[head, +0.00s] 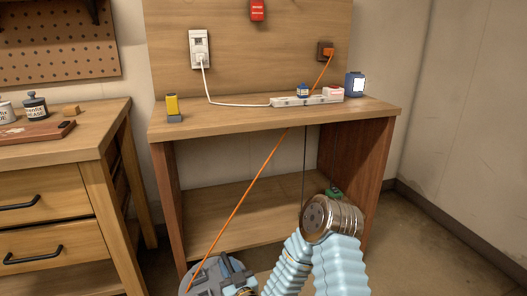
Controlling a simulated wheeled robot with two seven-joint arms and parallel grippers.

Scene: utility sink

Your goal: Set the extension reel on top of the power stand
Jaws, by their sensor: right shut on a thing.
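The extension reel (207,280) is a grey drum at the bottom edge, partly cut off by the frame. An orange cord runs from it up past the front of the power stand (215,122) to an outlet (325,52) on the backboard. My right gripper (240,284) is shut on the reel at its right side, in front of and lower than the stand's top. The fingertips are hard to make out. The stand is wooden, with an upright backboard, a flat top and a lower shelf. My left gripper is not in view.
The top holds a yellow-and-grey block (173,108) at left, a white power strip (300,100) with plugs, and a blue box (355,84) at right. The front middle of the top is clear. A drawer workbench (60,150) stands at left.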

